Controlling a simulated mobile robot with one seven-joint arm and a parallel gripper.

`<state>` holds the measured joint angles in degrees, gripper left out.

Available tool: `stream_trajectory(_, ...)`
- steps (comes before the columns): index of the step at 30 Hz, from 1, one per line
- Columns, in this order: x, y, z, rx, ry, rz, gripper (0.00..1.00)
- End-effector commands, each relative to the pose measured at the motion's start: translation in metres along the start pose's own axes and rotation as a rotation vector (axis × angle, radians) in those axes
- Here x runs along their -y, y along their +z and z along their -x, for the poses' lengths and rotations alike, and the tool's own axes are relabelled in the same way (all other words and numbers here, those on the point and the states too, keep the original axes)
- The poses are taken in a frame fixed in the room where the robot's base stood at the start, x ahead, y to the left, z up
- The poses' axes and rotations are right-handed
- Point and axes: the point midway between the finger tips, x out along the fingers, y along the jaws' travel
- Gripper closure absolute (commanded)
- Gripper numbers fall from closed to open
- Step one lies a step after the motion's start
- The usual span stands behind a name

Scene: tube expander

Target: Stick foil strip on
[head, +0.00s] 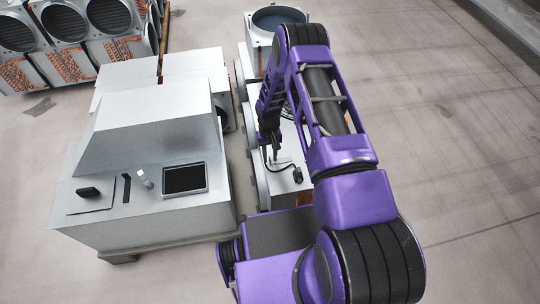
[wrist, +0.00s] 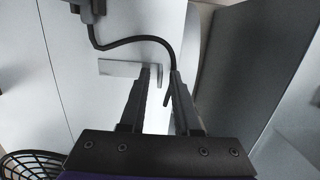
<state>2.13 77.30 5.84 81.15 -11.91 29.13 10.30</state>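In the wrist view, a short pale strip (wrist: 118,68), possibly the foil strip, lies against a white surface (wrist: 75,110). Its right end passes behind the left fingertip of my gripper (wrist: 161,78). The two fingers stand apart with a clear gap, and I see nothing clamped between them. I cannot tell whether a finger touches the strip. In the head view, my gripper (head: 273,158) points down over the white unit (head: 285,183) right of the console, partly hidden by my arm. The strip cannot be made out there.
A black cable (wrist: 135,40) curves close to the right fingertip from a grey connector (wrist: 92,10). A grey console (head: 140,225) with a screen (head: 185,179) stands left. Fan units (head: 65,35) stand at back left. The floor at right (head: 460,130) is clear.

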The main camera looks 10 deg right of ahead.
Motion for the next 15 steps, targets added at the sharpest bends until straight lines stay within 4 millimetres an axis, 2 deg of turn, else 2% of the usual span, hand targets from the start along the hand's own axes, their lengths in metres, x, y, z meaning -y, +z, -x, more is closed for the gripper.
stream_trajectory(10,0.000,0.000,0.001,0.000,0.000,0.000,0.60)
stream_trajectory(15,0.000,-0.001,0.019,-0.002,0.000,0.000,0.60)
